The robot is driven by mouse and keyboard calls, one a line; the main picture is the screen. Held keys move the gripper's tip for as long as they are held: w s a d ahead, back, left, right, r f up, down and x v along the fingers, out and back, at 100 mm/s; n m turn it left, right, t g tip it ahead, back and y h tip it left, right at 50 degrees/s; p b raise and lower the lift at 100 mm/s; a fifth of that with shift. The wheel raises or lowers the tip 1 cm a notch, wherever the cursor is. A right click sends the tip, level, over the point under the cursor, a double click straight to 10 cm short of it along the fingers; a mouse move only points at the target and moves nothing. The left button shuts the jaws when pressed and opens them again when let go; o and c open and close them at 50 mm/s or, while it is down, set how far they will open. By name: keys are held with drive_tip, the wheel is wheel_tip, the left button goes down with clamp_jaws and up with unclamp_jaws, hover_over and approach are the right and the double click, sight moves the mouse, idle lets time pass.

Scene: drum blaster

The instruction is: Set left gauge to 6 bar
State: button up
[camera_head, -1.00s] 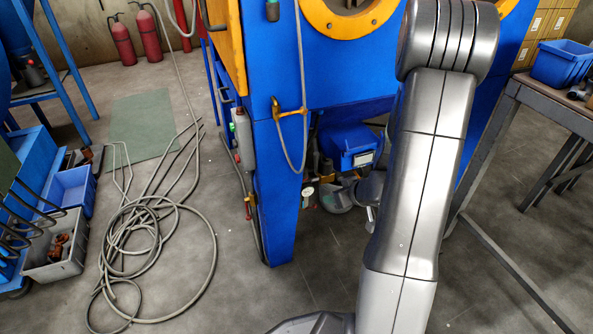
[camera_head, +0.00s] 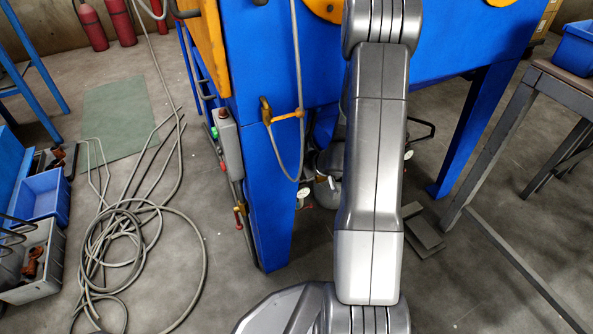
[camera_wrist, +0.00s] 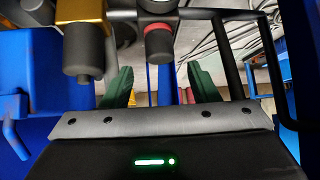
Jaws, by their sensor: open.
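A small white-faced gauge (camera_head: 304,196), the left one of two in the head view, sits low beside the blue machine leg. A second small gauge (camera_head: 408,154) shows to the right of my arm. Both dials are too small to read. My gripper is hidden behind my arm in the head view. In the wrist view my gripper (camera_wrist: 162,86) has two green fingers spread apart with nothing held between them. Beyond the fingers are a black cylinder with a gold top (camera_wrist: 84,48) and a dark knob with a red ring (camera_wrist: 158,30); neither looks gripped.
The blue machine leg (camera_head: 268,200) stands left of my arm, with a hanging grey hose (camera_head: 297,90) and a grey control box (camera_head: 227,143). A coiled hose (camera_head: 140,245) lies on the floor at left. A workbench (camera_head: 560,88) stands at right.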

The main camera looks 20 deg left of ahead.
drive_tip(key=x, duration=0.5)
drive_tip(key=shift+w+a+f, duration=0.15)
drive_tip(key=shift+a+f, duration=0.05)
drive_tip(key=shift+f, duration=0.05)
drive_tip(key=c, duration=1)
drive_tip(key=shift+o, duration=0.2)
drive_tip(key=shift+m+t+h, duration=0.4)
drive_tip(key=shift+m+t, duration=0.1)
drive_tip(key=shift+m, duration=0.3)
drive_tip(key=o, duration=1)
drive_tip(key=shift+c, duration=0.2)
drive_tip(key=v, duration=0.7)
drive_tip(key=shift+d+r, duration=0.2)
